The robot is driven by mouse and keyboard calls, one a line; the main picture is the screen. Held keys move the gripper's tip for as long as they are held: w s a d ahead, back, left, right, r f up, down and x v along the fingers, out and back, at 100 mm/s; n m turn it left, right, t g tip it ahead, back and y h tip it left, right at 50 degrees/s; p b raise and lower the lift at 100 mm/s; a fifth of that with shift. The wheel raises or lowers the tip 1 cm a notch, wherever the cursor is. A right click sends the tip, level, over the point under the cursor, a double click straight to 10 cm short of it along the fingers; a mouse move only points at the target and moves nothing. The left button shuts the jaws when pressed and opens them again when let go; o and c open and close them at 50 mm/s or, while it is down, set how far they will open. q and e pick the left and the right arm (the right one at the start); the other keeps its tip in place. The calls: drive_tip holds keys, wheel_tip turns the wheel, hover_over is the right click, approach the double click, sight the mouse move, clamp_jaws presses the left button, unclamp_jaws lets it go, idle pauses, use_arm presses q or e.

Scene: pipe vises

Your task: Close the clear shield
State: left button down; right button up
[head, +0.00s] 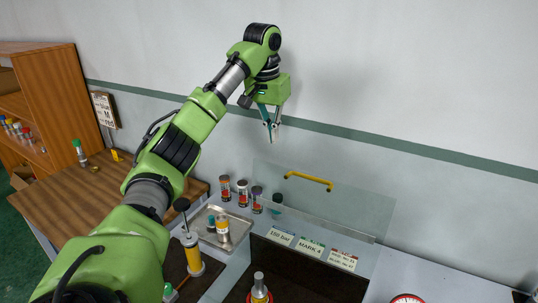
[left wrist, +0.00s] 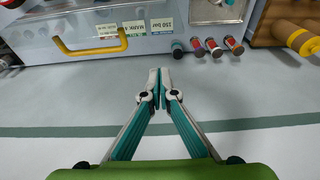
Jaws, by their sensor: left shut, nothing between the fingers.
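The clear shield (head: 350,207) stands raised over the back of the grey bench housing in the head view. Its yellow handle (head: 308,181) is along the upper edge. In the left wrist view the yellow handle (left wrist: 90,48) shows at the upper left, with the see-through shield around it. My left gripper (head: 271,135) is in the air above and to the left of the handle, apart from it, pointing down. Its fingertips (left wrist: 159,76) are together with nothing between them. My right gripper is not in view.
Labels (head: 311,248) lie along the housing behind a dark opening (head: 305,275). A metal tray (head: 225,228) and several small bottles (head: 242,192) stand left of the shield. A gauge (head: 407,299) is at the lower right. The wall is close behind.

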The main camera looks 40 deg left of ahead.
use_arm(q)
wheel_tip(320, 180, down, 6)
drive_tip(key=w+p, duration=0.2)
drive_tip(key=s, duration=0.1)
drive_tip(key=s+p, duration=0.1)
drive_tip(key=s, duration=0.1)
drive_tip(key=s+r, duration=0.1)
drive_tip(key=shift+s+d, duration=0.15)
drive_tip(key=shift+d, duration=0.15)
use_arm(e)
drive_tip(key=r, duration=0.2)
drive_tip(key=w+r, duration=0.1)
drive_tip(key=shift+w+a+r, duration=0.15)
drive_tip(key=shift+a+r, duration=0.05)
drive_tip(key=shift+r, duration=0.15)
use_arm(q)
drive_tip(key=shift+f, duration=0.1)
